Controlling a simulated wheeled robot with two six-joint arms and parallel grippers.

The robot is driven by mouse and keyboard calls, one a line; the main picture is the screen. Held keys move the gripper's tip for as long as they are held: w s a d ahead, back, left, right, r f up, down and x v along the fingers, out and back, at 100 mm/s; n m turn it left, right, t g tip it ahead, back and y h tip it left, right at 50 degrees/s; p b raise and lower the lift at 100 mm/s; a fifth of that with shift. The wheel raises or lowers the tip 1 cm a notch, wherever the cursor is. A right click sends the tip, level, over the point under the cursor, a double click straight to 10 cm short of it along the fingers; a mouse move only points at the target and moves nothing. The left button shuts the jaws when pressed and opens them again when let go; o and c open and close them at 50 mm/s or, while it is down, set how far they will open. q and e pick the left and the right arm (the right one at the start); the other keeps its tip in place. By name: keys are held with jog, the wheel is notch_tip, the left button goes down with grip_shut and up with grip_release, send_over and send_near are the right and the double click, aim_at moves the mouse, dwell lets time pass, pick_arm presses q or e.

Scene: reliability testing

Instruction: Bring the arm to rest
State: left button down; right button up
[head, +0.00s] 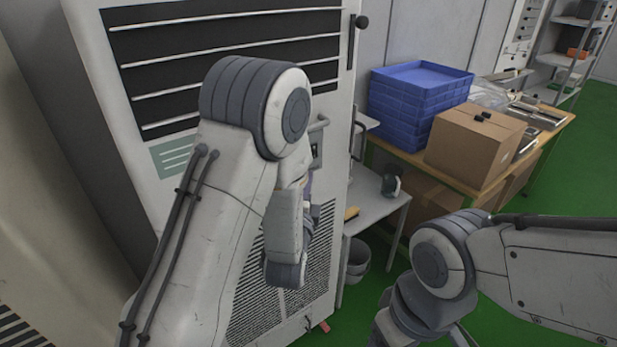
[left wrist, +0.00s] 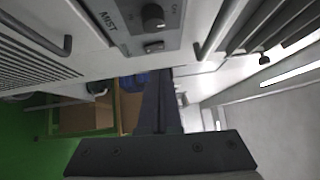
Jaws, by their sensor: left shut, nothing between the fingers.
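My left arm (head: 235,190) rises from the bottom in the head view, bent at its elbow, with its lower links hanging in front of a tall light-grey cabinet (head: 85,45). Its gripper is mostly hidden behind those links in that view. In the left wrist view my left gripper (left wrist: 160,100) is shut and empty, its dark fingers together. Beyond it is a control panel (left wrist: 175,20) marked MIST, with a black knob (left wrist: 153,17) and a switch (left wrist: 153,46). My right arm (head: 445,265) is at the lower right in the head view; its gripper is out of sight.
Cabinet handles (left wrist: 215,28) flank the panel. Right of the cabinet stand a small grey table (head: 378,208) with a bucket (head: 357,258) beneath, and a workbench with stacked blue trays (head: 415,100) and a cardboard box (head: 470,150). Green floor (head: 585,150) is open at the right.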

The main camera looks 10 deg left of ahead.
dwell(0.3)
pick_arm(q)
jog(key=s+d+f+n+g+h, duration=0.2)
jog(key=s+d+n+g+h, duration=0.1)
jog(key=s+d+g, duration=0.3)
jog(key=s+d+f+n+g+h, duration=0.2)
jog(key=s+d+f+n+g, duration=0.1)
jog(key=s+d+g, duration=0.4)
jog(key=s+a+r+n+g+y, duration=0.1)
jog(key=s+n+g, duration=0.1)
jog(key=s, duration=0.7)
jog(key=s+a+r+n+g+y, duration=0.1)
jog(key=s+a+n+g, duration=0.1)
jog(key=s, duration=0.8)
jog(key=shift+a+r+g, duration=0.2)
jog(key=shift+r+g, duration=0.15)
jog(key=shift+g, duration=0.45)
jog(key=shift+s, duration=0.1)
